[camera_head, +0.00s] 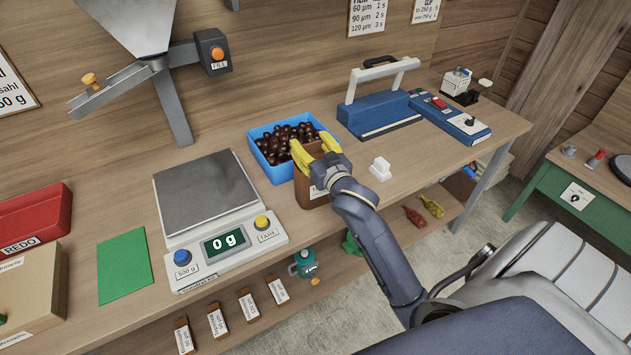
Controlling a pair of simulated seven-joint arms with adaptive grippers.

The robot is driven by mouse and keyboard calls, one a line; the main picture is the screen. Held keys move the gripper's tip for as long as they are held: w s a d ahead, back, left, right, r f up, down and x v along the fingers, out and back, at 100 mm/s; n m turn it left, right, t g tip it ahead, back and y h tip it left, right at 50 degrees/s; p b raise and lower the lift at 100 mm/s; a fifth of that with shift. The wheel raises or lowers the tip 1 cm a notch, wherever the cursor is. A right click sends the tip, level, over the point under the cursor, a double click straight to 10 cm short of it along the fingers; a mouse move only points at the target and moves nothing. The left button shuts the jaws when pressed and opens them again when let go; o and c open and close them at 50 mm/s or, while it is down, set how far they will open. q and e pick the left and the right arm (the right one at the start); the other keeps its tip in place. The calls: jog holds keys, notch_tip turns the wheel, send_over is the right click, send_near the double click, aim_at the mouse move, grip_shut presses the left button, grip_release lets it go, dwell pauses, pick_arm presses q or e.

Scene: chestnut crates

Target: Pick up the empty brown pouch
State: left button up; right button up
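The brown pouch (308,190) stands upright on the bench in front of the blue crate, with a white label partly hidden by my gripper. My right gripper (309,141) has yellow fingers and reaches in from the lower right at the pouch's top. Its two fingers are spread apart, with brown pouch surface showing between them. I cannot tell whether they touch it. My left gripper is not in view.
The blue crate (273,173) of chestnuts is right behind the pouch. A scale (210,245) reading 0 g stands to the left, and a blue sealer (375,112) at the back right. A small white block (380,170) lies right of the gripper.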

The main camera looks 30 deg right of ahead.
jog(key=c, duration=0.4)
jog(key=shift+r, duration=0.1)
